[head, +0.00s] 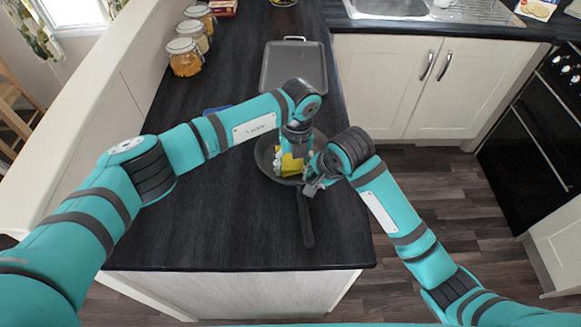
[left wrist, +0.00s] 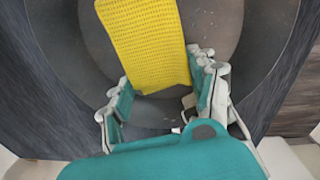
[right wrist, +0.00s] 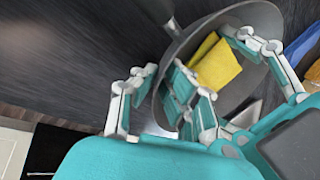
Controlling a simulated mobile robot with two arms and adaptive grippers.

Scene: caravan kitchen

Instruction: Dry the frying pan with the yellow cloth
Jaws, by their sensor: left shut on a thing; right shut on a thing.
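The dark frying pan (head: 262,152) lies on the black worktop, its handle (head: 306,222) pointing toward the front edge. My left gripper (head: 291,152) is over the pan and shut on the yellow cloth (head: 285,168). In the left wrist view the cloth (left wrist: 145,40) hangs out between the fingers (left wrist: 165,95) across the pan's inside (left wrist: 215,20). My right gripper (head: 312,182) is at the near right side of the pan, shut on its rim. The right wrist view shows the pan (right wrist: 262,20) and cloth (right wrist: 215,65); the fingers partly hide the rim.
A grey rectangular tray (head: 292,66) lies behind the pan. Several glass jars (head: 185,57) stand along the left wall. A small blue item (head: 217,110) lies partly behind my left arm. A sink (head: 392,8) is at the back. The front-left worktop is clear.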

